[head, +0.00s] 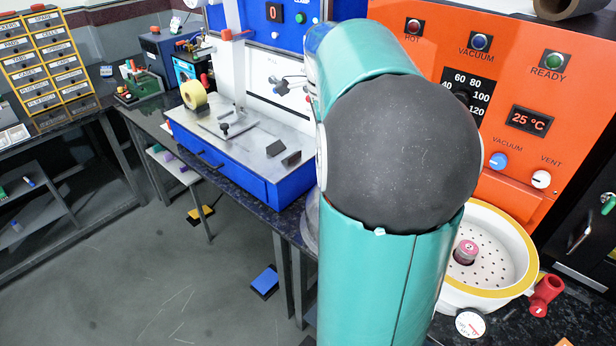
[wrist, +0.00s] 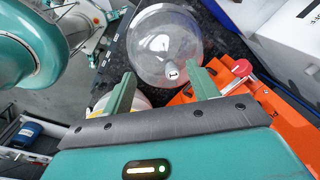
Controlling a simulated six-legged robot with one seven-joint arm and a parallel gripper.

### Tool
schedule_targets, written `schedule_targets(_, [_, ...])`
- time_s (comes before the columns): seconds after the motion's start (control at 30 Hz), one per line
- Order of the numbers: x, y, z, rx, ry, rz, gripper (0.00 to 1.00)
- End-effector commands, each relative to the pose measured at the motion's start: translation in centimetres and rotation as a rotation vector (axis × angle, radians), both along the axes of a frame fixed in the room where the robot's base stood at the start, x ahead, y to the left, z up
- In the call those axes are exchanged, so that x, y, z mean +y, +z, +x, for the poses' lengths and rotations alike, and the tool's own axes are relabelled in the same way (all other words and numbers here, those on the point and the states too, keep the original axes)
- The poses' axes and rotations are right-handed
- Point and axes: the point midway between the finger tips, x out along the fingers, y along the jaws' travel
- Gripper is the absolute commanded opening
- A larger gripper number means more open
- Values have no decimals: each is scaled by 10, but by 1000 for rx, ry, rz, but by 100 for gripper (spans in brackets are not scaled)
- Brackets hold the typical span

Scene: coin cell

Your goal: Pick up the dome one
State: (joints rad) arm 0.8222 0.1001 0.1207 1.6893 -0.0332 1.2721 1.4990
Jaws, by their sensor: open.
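A clear see-through dome (wrist: 165,45) shows in the wrist view at top centre, on the dark speckled worktop. A small pale knob or label shows on it, near its lower edge in the picture. My gripper (wrist: 159,70) is open, with one green finger at each side and nothing between them. The dome lies beyond the fingertips, roughly in line with the gap. I cannot tell how far off it is or whether anything touches.
An orange vacuum oven (head: 560,95) stands at the right in the head view. In front of it is a white bowl (head: 526,238) with a perforated floor and a small reddish cylinder (head: 466,252). A red fitting (head: 546,294) and a gauge (head: 470,323) lie close by.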

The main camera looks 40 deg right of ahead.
Motion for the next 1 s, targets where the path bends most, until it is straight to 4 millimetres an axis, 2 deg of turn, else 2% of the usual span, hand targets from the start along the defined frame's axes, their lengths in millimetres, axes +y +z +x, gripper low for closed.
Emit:
schedule_targets(0.03, [-29, -7, -7, 11, -129, 24, 59])
schedule_targets(0.1, [-56, -14, -16, 20, -272, 48, 59])
schedule_targets(0.23, [-85, -21, -27, 31, -430, 73, 59])
schedule_targets(0.37, [-91, -33, -30, 35, -470, 81, 59])
schedule_targets(0.7, [-90, -95, -27, 35, -466, 80, 59])
schedule_targets(1.0, [-90, -122, -27, 35, -466, 80, 59])
